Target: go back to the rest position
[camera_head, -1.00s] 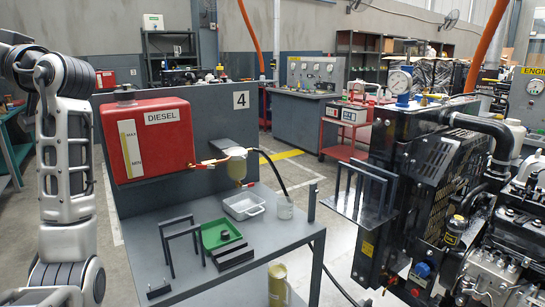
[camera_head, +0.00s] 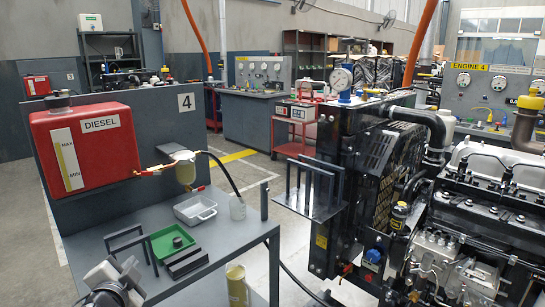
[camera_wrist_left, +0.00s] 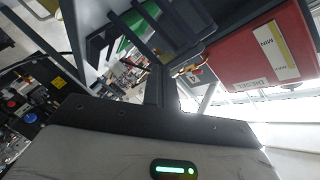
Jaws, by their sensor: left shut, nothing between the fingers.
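My left arm's wrist parts (camera_head: 112,284) show at the lower left of the head view, in front of the grey bench (camera_head: 205,240). In the left wrist view, my left gripper (camera_wrist_left: 160,88) is shut with nothing between its fingers. The red diesel tank (camera_wrist_left: 262,52) and the bench underside and rack bars lie beyond it in that tilted view. My right gripper is in neither view.
The red diesel tank (camera_head: 85,147) hangs on a grey panel above the bench. The bench holds a green tray (camera_head: 172,242), a white tray (camera_head: 195,208) and dark racks. A large engine (camera_head: 470,220) fills the right side. Open floor lies behind.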

